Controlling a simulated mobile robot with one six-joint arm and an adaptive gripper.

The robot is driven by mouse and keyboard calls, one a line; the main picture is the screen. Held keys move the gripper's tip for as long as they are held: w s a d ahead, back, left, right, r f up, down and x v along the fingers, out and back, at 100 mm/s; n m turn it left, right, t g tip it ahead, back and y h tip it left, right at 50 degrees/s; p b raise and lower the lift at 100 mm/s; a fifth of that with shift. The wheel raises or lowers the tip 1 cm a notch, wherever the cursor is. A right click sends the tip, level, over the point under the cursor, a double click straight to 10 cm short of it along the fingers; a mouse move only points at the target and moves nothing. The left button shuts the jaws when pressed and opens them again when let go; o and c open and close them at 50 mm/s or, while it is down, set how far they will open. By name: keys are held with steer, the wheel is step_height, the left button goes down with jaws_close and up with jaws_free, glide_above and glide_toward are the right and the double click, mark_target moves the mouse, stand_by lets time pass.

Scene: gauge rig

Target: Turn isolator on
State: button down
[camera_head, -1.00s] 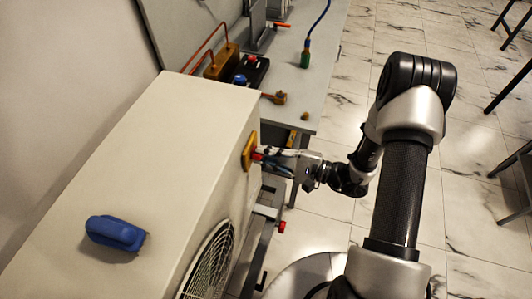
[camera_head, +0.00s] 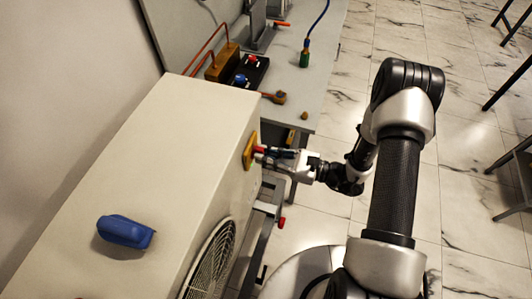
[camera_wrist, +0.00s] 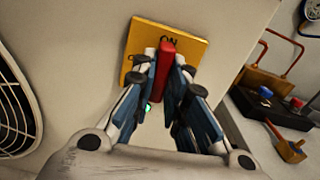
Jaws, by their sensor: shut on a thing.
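The isolator is a yellow plate (camera_wrist: 190,42) with a red handle (camera_wrist: 166,62), fixed on the side of a cream cabinet. The word "ON" shows on the plate above the handle in the wrist view; other lettering at its left is mostly covered. The handle stands nearly upright, its top close below "ON". My gripper (camera_wrist: 165,80) is shut on the red handle, with a blue-padded finger on each side. In the head view the plate (camera_head: 250,151) is seen edge-on, and my gripper (camera_head: 268,153) reaches it from the right.
The cream cabinet (camera_head: 150,170) has a round fan grille (camera_head: 212,262) on its side and a blue handle-like object (camera_head: 125,231) on top. A grey bench (camera_head: 308,85) behind holds a black box (camera_head: 252,72), a green-handled tool (camera_head: 305,56) and other items.

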steer(key=shift+m, duration=0.5)
steer(key=c, duration=1.6)
jaws_free()
steer(key=v, duration=1.2)
steer(key=shift+r, duration=0.1)
